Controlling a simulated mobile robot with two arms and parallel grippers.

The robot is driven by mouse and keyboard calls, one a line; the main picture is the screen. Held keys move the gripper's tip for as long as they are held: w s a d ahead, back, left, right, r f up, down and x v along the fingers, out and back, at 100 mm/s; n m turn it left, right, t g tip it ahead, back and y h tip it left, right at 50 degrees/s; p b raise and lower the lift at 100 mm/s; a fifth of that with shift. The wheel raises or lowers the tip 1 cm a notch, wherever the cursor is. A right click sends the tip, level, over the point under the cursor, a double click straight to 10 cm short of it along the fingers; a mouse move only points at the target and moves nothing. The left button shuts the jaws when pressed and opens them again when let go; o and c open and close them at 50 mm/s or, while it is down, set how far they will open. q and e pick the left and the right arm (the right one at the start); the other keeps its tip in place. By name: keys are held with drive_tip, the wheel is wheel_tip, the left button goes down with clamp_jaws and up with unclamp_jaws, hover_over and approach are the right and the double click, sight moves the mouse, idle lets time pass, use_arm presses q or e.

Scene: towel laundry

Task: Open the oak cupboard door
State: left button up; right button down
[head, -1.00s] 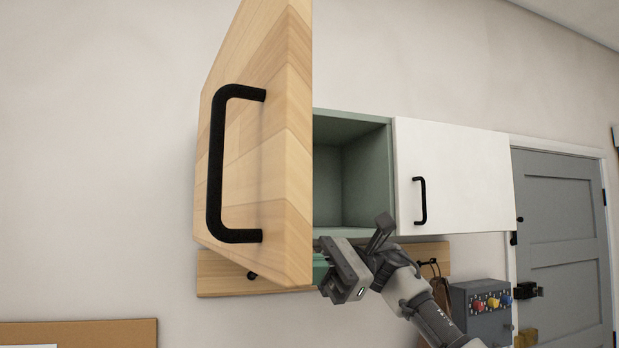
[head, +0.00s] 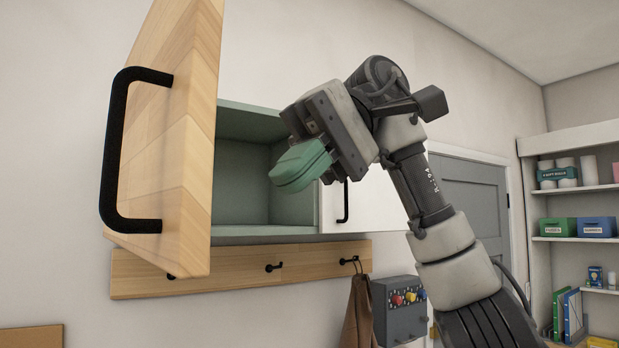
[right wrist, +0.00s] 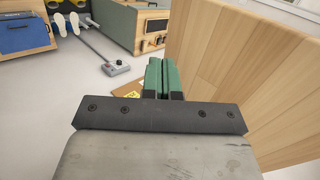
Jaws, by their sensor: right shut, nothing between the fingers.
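The oak cupboard door (head: 182,150) stands swung wide open at the left of the head view, with its black bar handle (head: 118,150) on the face turned left. The green-grey cupboard inside (head: 242,180) shows beside it and looks empty where visible. My right gripper (head: 298,168), with green fingers, is shut and empty. It is raised in front of the cupboard opening, to the right of the door and apart from the handle. In the right wrist view the shut fingers (right wrist: 163,75) show beside the wooden door panel (right wrist: 240,70). My left gripper is not in view.
A white cupboard door with a black handle (head: 343,203) is partly hidden behind my right arm. Below runs a wooden hook rail (head: 225,272) with a brown cloth hanging (head: 358,315). A grey box with coloured knobs (head: 400,318) and shelves (head: 585,188) stand further right.

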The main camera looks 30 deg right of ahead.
use_arm(q)
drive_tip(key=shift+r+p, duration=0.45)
drive_tip(key=shift+p, duration=0.35)
use_arm(e)
drive_tip(key=s+a+f, duration=0.1)
drive_tip(key=a+f, duration=0.2)
drive_tip(key=a, duration=0.4)
drive_tip(key=shift+s+a+f, duration=0.15)
drive_tip(key=shift+s+a, duration=0.15)
